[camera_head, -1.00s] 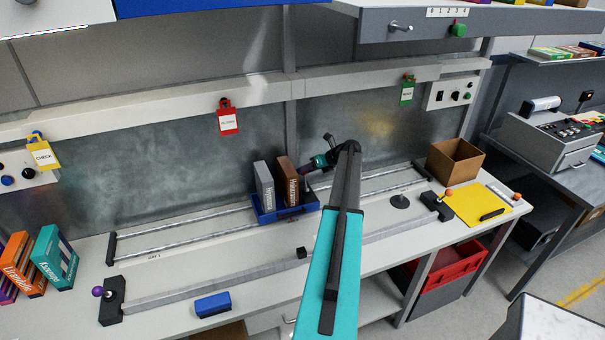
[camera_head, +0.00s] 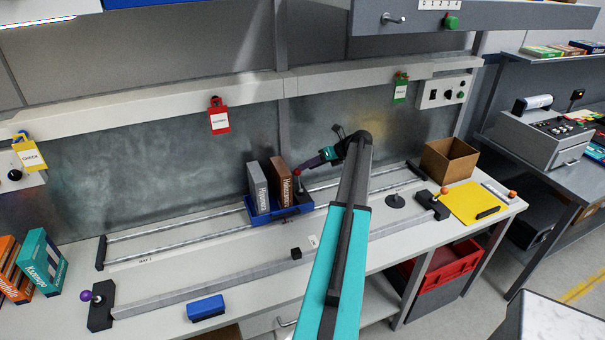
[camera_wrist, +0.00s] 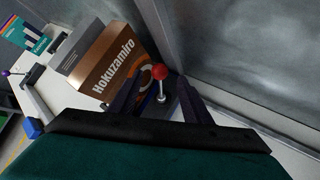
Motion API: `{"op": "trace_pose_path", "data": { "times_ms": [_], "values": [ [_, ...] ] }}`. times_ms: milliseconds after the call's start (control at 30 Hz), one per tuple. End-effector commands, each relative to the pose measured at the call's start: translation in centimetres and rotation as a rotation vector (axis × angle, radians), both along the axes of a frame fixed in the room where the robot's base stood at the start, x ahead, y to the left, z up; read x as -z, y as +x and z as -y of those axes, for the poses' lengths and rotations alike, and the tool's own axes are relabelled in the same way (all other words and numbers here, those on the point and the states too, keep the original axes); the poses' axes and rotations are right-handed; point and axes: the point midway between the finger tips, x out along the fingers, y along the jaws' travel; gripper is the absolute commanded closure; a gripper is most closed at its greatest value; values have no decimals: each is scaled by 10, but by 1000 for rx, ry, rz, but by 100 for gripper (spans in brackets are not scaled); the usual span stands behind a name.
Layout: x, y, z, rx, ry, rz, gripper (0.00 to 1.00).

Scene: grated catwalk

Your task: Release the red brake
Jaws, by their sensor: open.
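The red brake is a lever with a red ball knob (camera_head: 297,172) on a thin metal stem. It stands at the right end of a blue carriage (camera_head: 264,217) that sits on two rails. My gripper (camera_head: 311,163) is open just right of and above the knob in the head view. In the wrist view the red knob (camera_wrist: 159,72) shows between the two dark fingers of my gripper (camera_wrist: 159,85), with a finger on either side. I see no contact between fingers and knob.
The carriage holds a grey box (camera_head: 258,186) and a brown box (camera_head: 280,182), the brown one close beside the knob. A metal wall panel (camera_wrist: 240,60) stands close behind. A purple-knobbed lever (camera_head: 86,296) and an orange-knobbed lever (camera_head: 444,190) stand at the bench ends.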

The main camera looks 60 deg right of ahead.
Motion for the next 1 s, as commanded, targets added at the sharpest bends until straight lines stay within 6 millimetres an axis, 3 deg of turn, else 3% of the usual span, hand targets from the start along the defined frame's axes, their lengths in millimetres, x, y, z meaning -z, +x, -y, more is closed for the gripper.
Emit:
{"op": "trace_pose_path", "data": {
  "times_ms": [100,400,1000],
  "values": [
    [-10,-17,4,3,-1,0,56],
    [-35,-44,10,2,-1,0,56],
    [-41,-49,11,1,0,-1,56]
  ]
}}
